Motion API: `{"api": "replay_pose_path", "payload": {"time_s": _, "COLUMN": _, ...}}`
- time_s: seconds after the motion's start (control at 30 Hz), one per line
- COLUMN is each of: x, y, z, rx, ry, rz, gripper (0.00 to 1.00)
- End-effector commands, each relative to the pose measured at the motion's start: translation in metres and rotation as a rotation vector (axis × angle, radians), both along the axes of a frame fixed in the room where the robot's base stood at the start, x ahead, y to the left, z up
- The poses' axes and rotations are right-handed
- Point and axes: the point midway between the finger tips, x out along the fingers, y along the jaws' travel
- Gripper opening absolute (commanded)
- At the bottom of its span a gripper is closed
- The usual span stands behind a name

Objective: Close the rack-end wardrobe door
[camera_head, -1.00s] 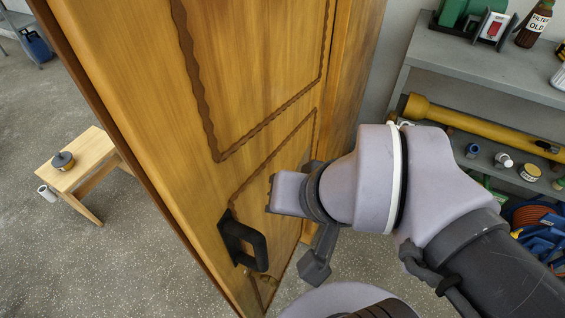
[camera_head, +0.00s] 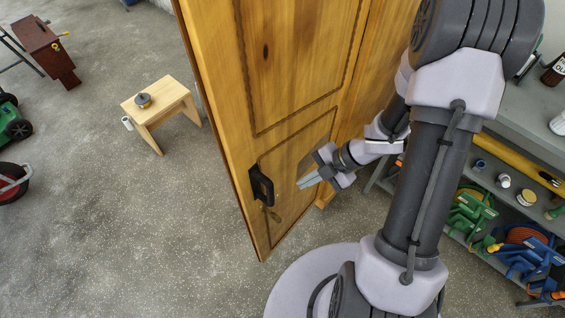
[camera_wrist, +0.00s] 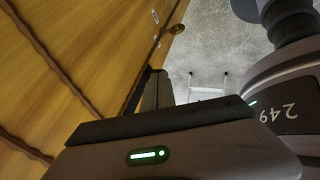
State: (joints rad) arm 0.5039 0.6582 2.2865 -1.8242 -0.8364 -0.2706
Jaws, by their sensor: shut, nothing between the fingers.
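The wooden wardrobe door (camera_head: 285,70) stands open in the head view, its free edge toward the left and front. A black handle (camera_head: 262,186) is on its lower panel near that edge. My gripper (camera_head: 300,184) is to the right of the handle, near the door's panelled face, apart from the handle. It is shut and empty. In the wrist view the door's panelled face (camera_wrist: 90,50) fills the left side, beside my shut fingers (camera_wrist: 157,85). Whether my gripper touches the door I cannot tell.
Grey shelves (camera_head: 500,115) with bottles, cans and coiled hoses stand close on the right. A small wooden stool (camera_head: 160,100) with a tin on it stands left of the door. A green machine (camera_head: 14,122) is at the far left.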

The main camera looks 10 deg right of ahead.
Motion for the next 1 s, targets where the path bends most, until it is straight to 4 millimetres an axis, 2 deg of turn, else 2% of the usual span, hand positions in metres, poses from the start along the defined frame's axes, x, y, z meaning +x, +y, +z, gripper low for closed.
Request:
{"api": "replay_pose_path", "payload": {"time_s": 0.03, "x": 0.001, "y": 0.005, "z": -0.011, "rx": 0.001, "ry": 0.001, "rz": 0.001, "gripper": 0.0}}
{"api": "replay_pose_path", "payload": {"time_s": 0.43, "x": 0.015, "y": 0.055, "z": -0.081, "rx": -0.002, "ry": 0.002, "rz": -0.002, "gripper": 0.0}}
{"api": "replay_pose_path", "payload": {"time_s": 0.6, "x": 0.038, "y": 0.07, "z": -0.076, "rx": -0.004, "ry": -0.003, "rz": -0.003, "gripper": 0.0}}
{"api": "replay_pose_path", "payload": {"time_s": 0.7, "x": 0.045, "y": 0.075, "z": -0.075, "rx": -0.003, "ry": -0.001, "rz": -0.004, "gripper": 0.0}}
{"api": "replay_pose_path", "payload": {"time_s": 1.0, "x": 0.048, "y": 0.077, "z": -0.075, "rx": -0.004, "ry": -0.001, "rz": -0.005, "gripper": 0.0}}
